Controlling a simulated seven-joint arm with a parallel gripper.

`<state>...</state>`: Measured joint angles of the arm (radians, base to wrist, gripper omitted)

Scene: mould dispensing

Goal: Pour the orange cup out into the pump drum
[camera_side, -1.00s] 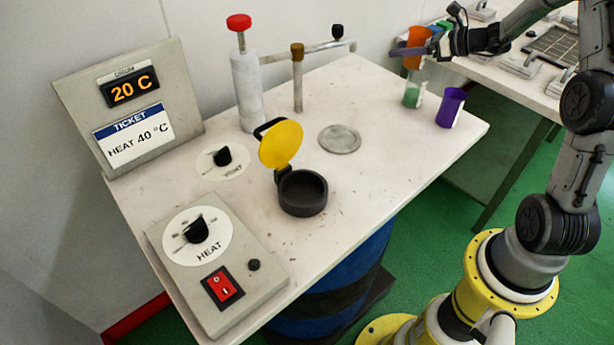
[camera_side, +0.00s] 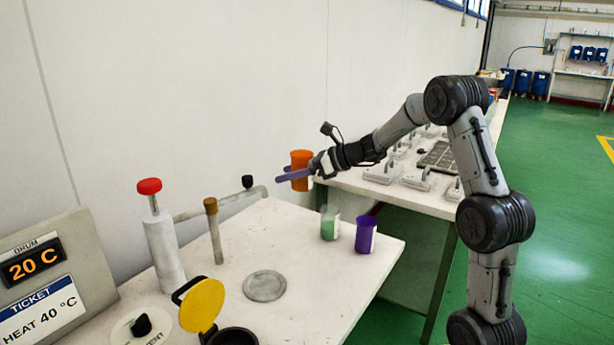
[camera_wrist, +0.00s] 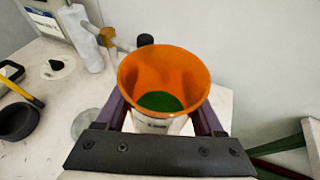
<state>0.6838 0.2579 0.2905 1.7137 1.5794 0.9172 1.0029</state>
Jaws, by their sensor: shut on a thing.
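The orange cup (camera_side: 303,157) is held upright above the far part of the white table by my gripper (camera_side: 296,174). In the wrist view the orange cup (camera_wrist: 185,68) stands between my two purple fingers, with green contents at its bottom. The pump drum's black filler opening (camera_side: 236,337) is cut off by the bottom edge of the side view, with its yellow lid (camera_side: 203,304) raised. The opening (camera_wrist: 18,121) also shows at the left of the wrist view, well apart from the cup. The drum body is not in view now.
A green cup (camera_side: 330,223) and a purple cup (camera_side: 366,235) stand at the table's right. A red-topped pump (camera_side: 160,240) and a pipe post (camera_side: 214,232) stand between my gripper and the panel reading 20 C. A grey disc (camera_side: 265,286) lies flat on the table.

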